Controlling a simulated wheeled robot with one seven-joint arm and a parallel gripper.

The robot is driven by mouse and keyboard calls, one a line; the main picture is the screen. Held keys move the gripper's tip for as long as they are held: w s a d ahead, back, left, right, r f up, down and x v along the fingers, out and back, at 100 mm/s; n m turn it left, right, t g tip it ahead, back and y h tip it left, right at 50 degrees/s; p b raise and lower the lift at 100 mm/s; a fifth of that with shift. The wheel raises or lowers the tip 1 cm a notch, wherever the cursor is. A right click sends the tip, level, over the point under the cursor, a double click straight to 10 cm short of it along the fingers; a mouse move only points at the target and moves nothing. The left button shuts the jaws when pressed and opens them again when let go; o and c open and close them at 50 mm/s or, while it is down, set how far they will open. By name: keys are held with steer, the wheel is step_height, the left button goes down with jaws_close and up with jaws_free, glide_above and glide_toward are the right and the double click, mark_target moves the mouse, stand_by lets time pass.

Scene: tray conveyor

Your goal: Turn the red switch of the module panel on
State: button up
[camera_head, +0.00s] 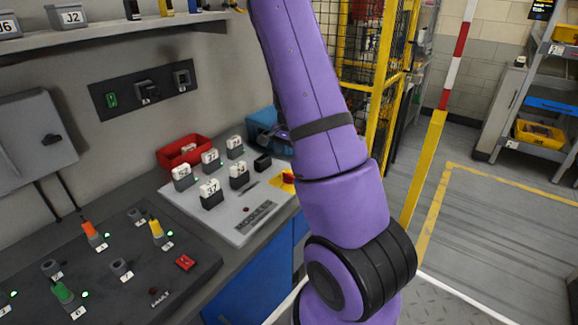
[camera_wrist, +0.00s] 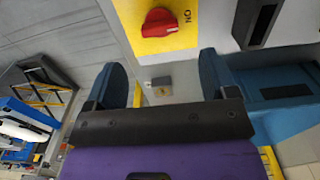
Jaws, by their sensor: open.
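The module panel (camera_head: 222,222) is a light grey board on the counter, left of my arm in the head view. Several white-topped dark modules stand on it. The red switch (camera_wrist: 159,22) is a rotary knob on a yellow plate (camera_wrist: 184,40) at the top of the wrist view, with an "ON" mark beside it. In the head view only a bit of the yellow plate (camera_head: 287,187) and red shows beside my arm, which hides the rest. My gripper (camera_wrist: 162,72) is open and empty, its two blue fingers apart. The knob lies beyond the fingertips, not between them.
A red bin (camera_head: 183,150) stands behind the module panel. A dark panel (camera_head: 100,255) with coloured knobs lies at the left front. A dark module (camera_wrist: 257,22) stands right of the switch in the wrist view. Yellow fencing (camera_head: 376,100) rises behind my arm.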

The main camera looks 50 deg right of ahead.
steer(key=shift+r, duration=1.6)
steer(key=s+a+r+n+t+y, duration=0.15)
steer(key=a+r+n, duration=0.25)
steer(key=a+r, duration=0.5)
steer(key=s+a+r+n+t, duration=0.15)
steer(key=a+r+n, duration=0.25)
steer(key=a+r, duration=0.55)
steer(key=s+a+r+n+t, duration=0.1)
steer(key=s+a+r+n, duration=0.2)
steer(key=s+a, duration=0.3)
steer(key=s+a+r+n+t+h, duration=0.1)
steer(key=s+a+r+n, duration=0.2)
steer(key=s+a+n, duration=0.3)
steer(key=shift+s+a+r, duration=0.15)
steer(key=shift+s+r, duration=0.25)
steer(key=shift+s, duration=1.6)
